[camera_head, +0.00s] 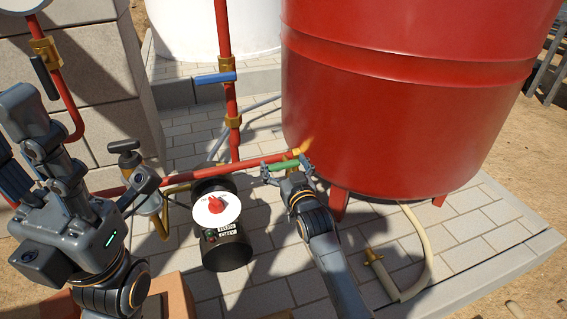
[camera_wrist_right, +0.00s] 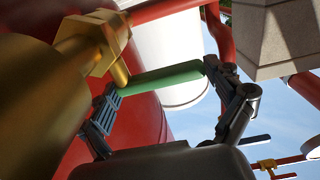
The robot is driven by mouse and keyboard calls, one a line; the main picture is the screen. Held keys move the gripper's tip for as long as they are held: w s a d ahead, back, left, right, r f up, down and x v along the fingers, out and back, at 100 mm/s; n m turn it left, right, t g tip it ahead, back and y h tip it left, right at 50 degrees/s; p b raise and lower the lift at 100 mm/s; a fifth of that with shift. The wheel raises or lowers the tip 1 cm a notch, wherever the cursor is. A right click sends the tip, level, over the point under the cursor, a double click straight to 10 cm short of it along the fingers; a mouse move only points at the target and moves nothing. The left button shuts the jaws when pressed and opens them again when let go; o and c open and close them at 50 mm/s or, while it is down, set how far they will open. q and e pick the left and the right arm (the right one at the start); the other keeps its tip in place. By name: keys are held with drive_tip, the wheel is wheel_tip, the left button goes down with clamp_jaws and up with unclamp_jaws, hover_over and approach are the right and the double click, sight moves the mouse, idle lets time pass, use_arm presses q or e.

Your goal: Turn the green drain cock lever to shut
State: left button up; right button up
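The green drain cock lever (camera_head: 285,165) sticks out at the foot of the red tank (camera_head: 400,110). In the right wrist view the lever (camera_wrist_right: 160,78) runs from a brass cock body (camera_wrist_right: 90,45) toward the right. My right gripper (camera_head: 286,168) is open at the lever, with its fingers spread near the lever's two ends. In the wrist view the gripper (camera_wrist_right: 162,85) spans the lever; whether the fingers touch it, I cannot tell. My left gripper (camera_head: 85,145) is at the left, its fingers spread apart and empty, away from the lever.
A red pipe (camera_head: 230,125) with a blue-handled valve (camera_head: 216,78) rises behind the lever. A black cylinder with a red knob (camera_head: 215,204) stands left of my right arm. A cream hose (camera_head: 428,260) lies on the paving at right.

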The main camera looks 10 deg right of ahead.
drive_tip(key=shift+s, duration=0.15)
drive_tip(key=s+d, duration=0.2)
drive_tip(key=s, duration=0.9)
drive_tip(key=shift+s, duration=0.3)
